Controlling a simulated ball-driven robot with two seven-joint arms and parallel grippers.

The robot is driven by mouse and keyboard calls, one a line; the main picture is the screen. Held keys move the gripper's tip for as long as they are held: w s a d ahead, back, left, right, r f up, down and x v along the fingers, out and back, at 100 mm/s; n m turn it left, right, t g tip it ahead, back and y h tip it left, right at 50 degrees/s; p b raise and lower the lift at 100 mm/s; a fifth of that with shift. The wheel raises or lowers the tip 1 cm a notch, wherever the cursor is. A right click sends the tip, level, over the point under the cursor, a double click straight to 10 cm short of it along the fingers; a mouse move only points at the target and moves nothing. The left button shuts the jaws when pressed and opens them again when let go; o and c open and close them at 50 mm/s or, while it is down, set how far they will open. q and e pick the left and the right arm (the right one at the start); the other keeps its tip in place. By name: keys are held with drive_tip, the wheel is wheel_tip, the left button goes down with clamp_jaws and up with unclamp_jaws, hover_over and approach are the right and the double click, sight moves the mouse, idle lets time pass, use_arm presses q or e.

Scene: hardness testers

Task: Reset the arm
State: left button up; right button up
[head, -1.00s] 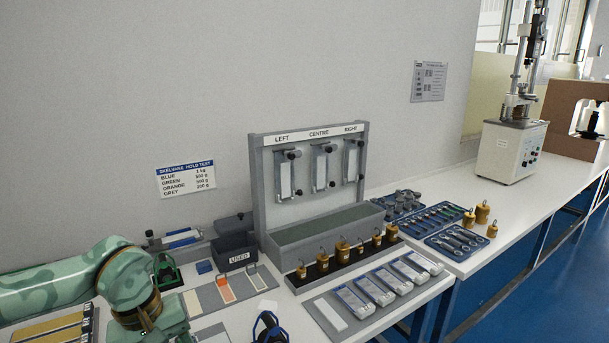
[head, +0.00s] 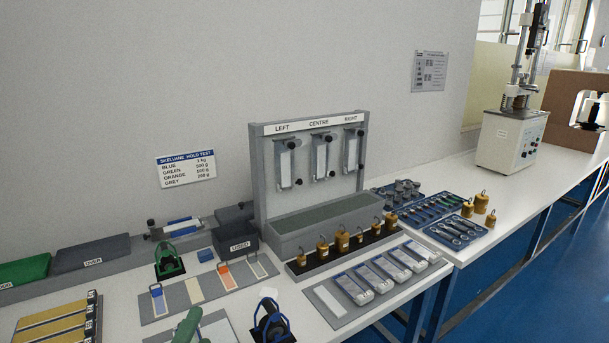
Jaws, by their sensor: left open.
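Most of the left arm is below the picture. My right gripper is not in view. The grey test stand (head: 262,205) stands upright at the back, with stations marked LEFT, CENTRE and RIGHT, each holding a plate with a black knob. Brass weights (head: 342,242) stand in a row on a black strip before it.
A blue-and-black tool (head: 270,320) stands right of my gripper, and a green one (head: 168,262) farther back. A grey mat (head: 180,302) holds coloured strips near the USED box (head: 235,240).

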use_arm(q)
drive_tip(key=s+a+f+n+g+y, duration=0.3)
drive_tip(key=s+a+f+n+g, duration=0.25)
drive_tip(key=s+f, duration=0.3)
drive_tip(key=s+a+f+n+g+y, duration=0.3)
drive_tip(key=s+a+f+n+g, duration=0.25)
drive_tip(key=s+a+f, duration=0.35)
drive_tip(key=s+d+f+g+h, duration=0.2)
drive_tip(key=s+d+f, duration=0.1)
drive_tip(key=f, duration=0.9)
drive_tip(key=s+d+f+g+h, duration=0.1)
drive_tip(key=s+d+f+g, duration=0.15)
drive_tip(key=f, duration=0.95)
drive_tip(key=s+f+n+g+h, duration=0.1)
drive_tip(key=s+f, duration=0.6)
drive_tip(key=s, duration=0.3)
drive_tip(key=s+f+n+g+h, duration=0.1)
drive_tip(key=s+f+n, duration=0.1)
drive_tip(key=s+f, duration=0.6)
drive_tip(key=s, duration=0.3)
drive_tip(key=shift+s+d+n, duration=0.15)
drive_tip(key=shift+d+n, duration=0.15)
drive_tip(key=shift+d, duration=0.05)
